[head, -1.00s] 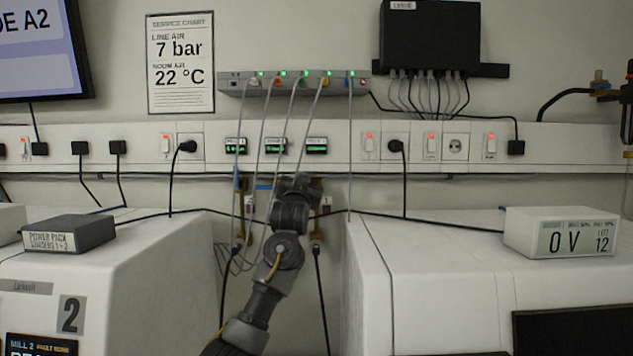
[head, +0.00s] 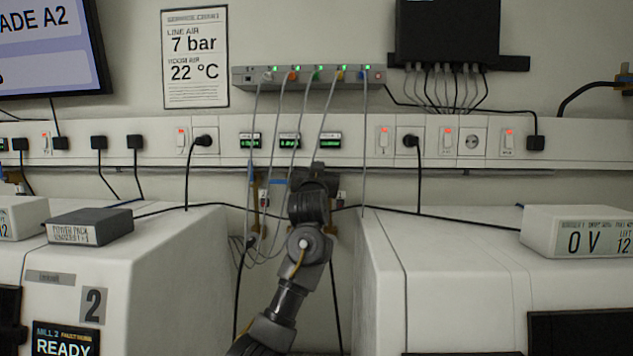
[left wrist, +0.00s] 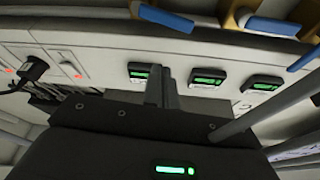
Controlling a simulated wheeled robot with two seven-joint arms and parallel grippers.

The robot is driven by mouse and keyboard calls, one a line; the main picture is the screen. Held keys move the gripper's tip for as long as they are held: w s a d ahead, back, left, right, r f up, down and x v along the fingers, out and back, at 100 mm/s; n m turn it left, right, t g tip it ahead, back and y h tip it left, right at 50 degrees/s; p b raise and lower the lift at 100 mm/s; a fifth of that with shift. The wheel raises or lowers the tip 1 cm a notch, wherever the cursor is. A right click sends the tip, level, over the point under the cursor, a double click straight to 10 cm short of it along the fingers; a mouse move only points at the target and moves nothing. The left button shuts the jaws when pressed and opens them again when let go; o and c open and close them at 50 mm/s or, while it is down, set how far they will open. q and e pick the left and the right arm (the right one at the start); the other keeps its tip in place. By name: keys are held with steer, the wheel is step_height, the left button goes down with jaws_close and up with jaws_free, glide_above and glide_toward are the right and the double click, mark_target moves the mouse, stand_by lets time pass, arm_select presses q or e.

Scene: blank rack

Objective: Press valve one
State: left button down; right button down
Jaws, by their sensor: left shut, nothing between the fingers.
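Blue valve handles on brass-coloured fittings show along the top of the left wrist view, one at the left (left wrist: 165,17) and one further right (left wrist: 272,27). In the head view a blue handle (head: 276,182) shows below the wall rail, left of my gripper. I cannot read which valve is number one. My left gripper (head: 314,172) is raised in front of the wall just below the rail, and hides part of the fittings there. Its fingers (left wrist: 161,86) are shut and empty, seen near the small green displays (left wrist: 208,77). I cannot tell whether they touch anything. My right gripper is out of view.
Grey cables hang from a port strip (head: 300,77) past the rail (head: 225,148), close around my left arm. White machine housings stand left (head: 150,260) and right (head: 450,250), with a gap between them. A black plug (head: 203,140) sits in the rail.

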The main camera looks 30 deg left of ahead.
arm_select(q)
steer(key=b+v, duration=0.2)
steer(key=v, duration=0.4)
steer(key=shift+s, duration=0.2)
